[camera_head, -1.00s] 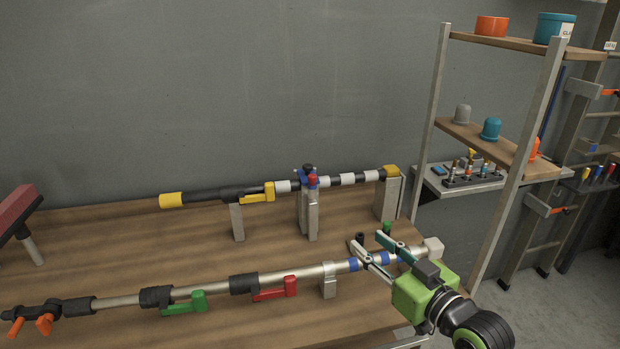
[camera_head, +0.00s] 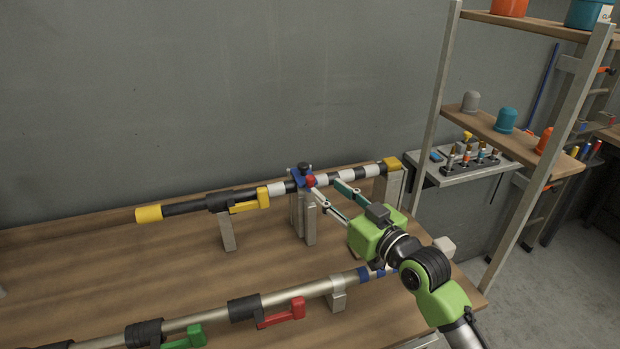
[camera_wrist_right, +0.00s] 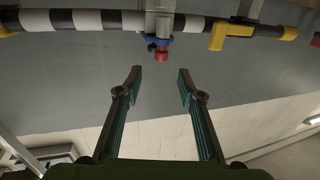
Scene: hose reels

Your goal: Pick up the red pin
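The red pin (camera_head: 310,181) sits at the blue clamp (camera_head: 299,177) on the black-and-white pole (camera_head: 330,179), above a metal post on the bench. In the right wrist view the red pin (camera_wrist_right: 161,54) shows below the blue collar (camera_wrist_right: 157,41), ahead of and between the fingertips. My right gripper (camera_head: 326,193) is open and empty, with its fingers pointing at the pin; the wrist view shows the fingertips (camera_wrist_right: 158,77) wide apart and short of it. My left gripper is not in view.
A second pole (camera_head: 270,299) with red and green levers lies across the front of the bench. A yellow lever (camera_head: 250,205) hangs on the striped pole. A shelf rack (camera_head: 530,150) stands at right. The bench top (camera_head: 150,265) between the poles is clear.

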